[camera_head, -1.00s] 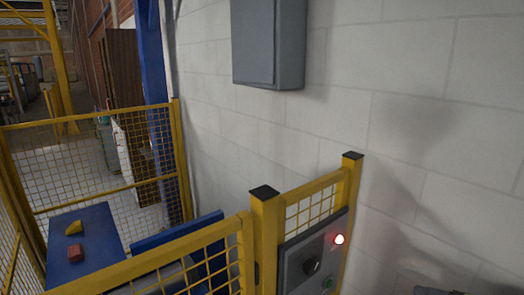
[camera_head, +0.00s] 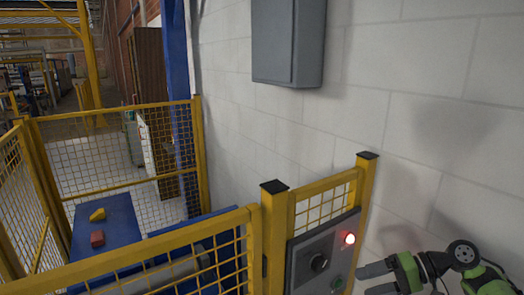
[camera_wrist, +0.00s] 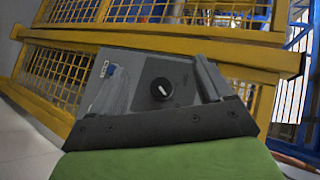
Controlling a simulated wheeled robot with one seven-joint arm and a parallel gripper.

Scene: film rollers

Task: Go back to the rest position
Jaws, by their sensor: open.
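My gripper (camera_head: 364,279) is in the lower right of the head view, its two dark fingers apart and nothing between them. It is just right of the grey control panel (camera_head: 300,256) and points left. In the wrist view the fingers (camera_wrist: 160,75) stand apart at either side, with the panel and its black knob (camera_wrist: 161,89) seen beyond them. I cannot tell the exact gap between gripper and panel.
Yellow mesh fencing (camera_head: 110,140) encloses a blue table (camera_head: 115,222) bearing a yellow piece (camera_head: 97,215) and a red block (camera_head: 97,238). A yellow post (camera_head: 274,235) stands left of the panel. A white block wall (camera_head: 430,130) with a grey box (camera_head: 287,40) rises behind.

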